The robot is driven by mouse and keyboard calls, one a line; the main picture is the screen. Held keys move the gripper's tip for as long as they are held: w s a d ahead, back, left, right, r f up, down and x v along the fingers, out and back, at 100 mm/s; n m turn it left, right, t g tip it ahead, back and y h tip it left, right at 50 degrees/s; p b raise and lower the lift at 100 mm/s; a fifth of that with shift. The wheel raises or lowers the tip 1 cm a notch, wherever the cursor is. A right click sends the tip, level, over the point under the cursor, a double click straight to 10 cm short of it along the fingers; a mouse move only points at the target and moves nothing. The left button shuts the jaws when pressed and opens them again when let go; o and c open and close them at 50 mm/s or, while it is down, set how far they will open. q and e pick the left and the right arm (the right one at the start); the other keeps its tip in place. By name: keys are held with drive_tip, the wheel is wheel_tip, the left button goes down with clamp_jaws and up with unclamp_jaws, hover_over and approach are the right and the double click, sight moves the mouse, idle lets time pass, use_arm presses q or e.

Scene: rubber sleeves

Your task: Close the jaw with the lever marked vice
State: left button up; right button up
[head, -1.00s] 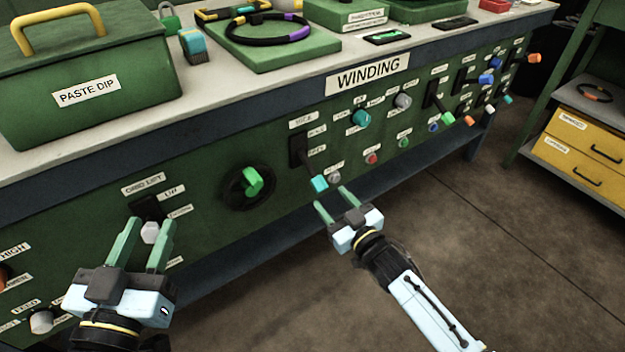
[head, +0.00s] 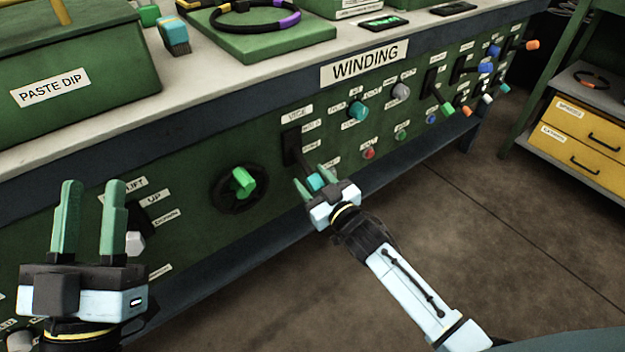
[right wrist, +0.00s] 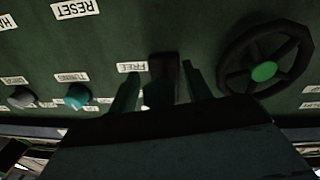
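The vice lever is a dark arm with a teal knob (head: 315,181). It comes out of a black slot plate (head: 291,143) under the VICE label (head: 297,115) and slants down toward the lower label, which reads FREE (right wrist: 132,67) in the right wrist view. My right gripper (head: 310,175) is open, its green fingers on either side of the knob; I cannot tell if they touch it. In the right wrist view the fingers (right wrist: 160,78) flank the dim lever. My left gripper (head: 93,183) is open and empty before the lift control at left. The jaw itself is not identifiable.
A handwheel with a green knob (head: 243,182) sits left of the vice lever. A red button (head: 369,154), a teal knob (head: 358,111) and other levers sit to its right. The bench top (head: 210,75) overhangs above. The floor in front is clear.

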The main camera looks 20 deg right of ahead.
clamp_jaws()
